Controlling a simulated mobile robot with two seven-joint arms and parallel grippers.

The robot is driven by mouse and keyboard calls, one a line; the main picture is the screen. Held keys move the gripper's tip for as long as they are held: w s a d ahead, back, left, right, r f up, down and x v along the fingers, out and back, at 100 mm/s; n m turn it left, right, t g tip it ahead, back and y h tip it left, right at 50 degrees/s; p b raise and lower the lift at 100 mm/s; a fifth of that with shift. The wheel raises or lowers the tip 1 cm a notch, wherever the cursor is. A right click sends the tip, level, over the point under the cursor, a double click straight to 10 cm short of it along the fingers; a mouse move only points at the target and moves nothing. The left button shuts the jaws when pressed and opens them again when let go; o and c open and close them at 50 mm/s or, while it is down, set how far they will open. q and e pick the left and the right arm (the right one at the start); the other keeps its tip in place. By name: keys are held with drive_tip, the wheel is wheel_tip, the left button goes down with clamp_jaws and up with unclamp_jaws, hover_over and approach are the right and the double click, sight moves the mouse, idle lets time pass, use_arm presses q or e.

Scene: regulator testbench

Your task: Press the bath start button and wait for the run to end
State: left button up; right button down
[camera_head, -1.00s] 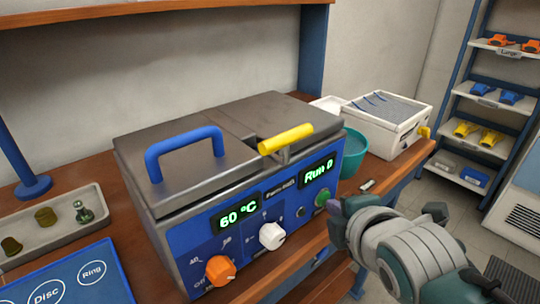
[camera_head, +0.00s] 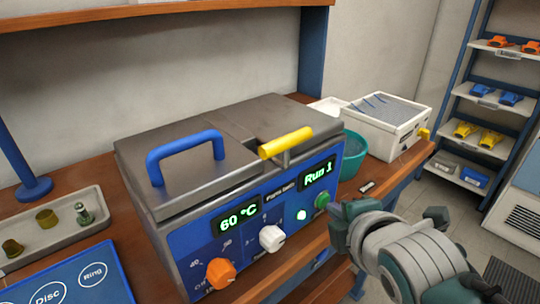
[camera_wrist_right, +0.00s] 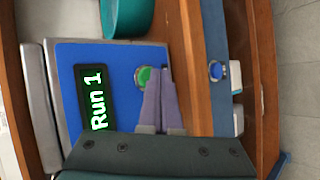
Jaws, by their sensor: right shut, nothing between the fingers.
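The bath (camera_head: 215,165) is a grey-lidded box with a blue front, a blue lid handle (camera_head: 185,155) and a yellow lever (camera_head: 286,141). Its left display (camera_head: 238,217) reads 60 °C and its right display (camera_head: 318,173) reads Run 1. A small lamp (camera_head: 301,215) glows beside the green start button (camera_head: 322,200). My right gripper (camera_head: 338,212) is shut and empty, just right of the button. In the right wrist view, its fingertips (camera_wrist_right: 160,72) are close beside the green button (camera_wrist_right: 145,75); I cannot tell whether they touch. My left gripper is out of view.
An orange knob (camera_head: 221,272) and a white knob (camera_head: 271,238) stick out of the bath front. A teal bowl (camera_head: 352,160) and a white bin (camera_head: 388,130) stand to its right. A tray (camera_head: 50,238) with small parts and a blue mat (camera_head: 110,272) lie left.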

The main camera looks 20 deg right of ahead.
drive_tip(key=shift+s+d, duration=0.2)
drive_tip(key=shift+s, duration=0.2)
drive_tip(key=shift+s+p, duration=0.1)
drive_tip(key=shift+p, duration=0.2)
drive_tip(key=shift+s+d+p, duration=0.35)
drive_tip(key=shift+s+p, duration=0.05)
drive_tip(key=shift+s, duration=0.35)
drive_tip(key=shift+s+d+p, duration=0.3)
drive_tip(key=shift+s+p, duration=0.15)
drive_tip(key=shift+s, duration=0.3)
drive_tip(key=shift+s+d+p, duration=0.35)
drive_tip(key=shift+s+p, duration=0.05)
drive_tip(key=shift+s, duration=0.35)
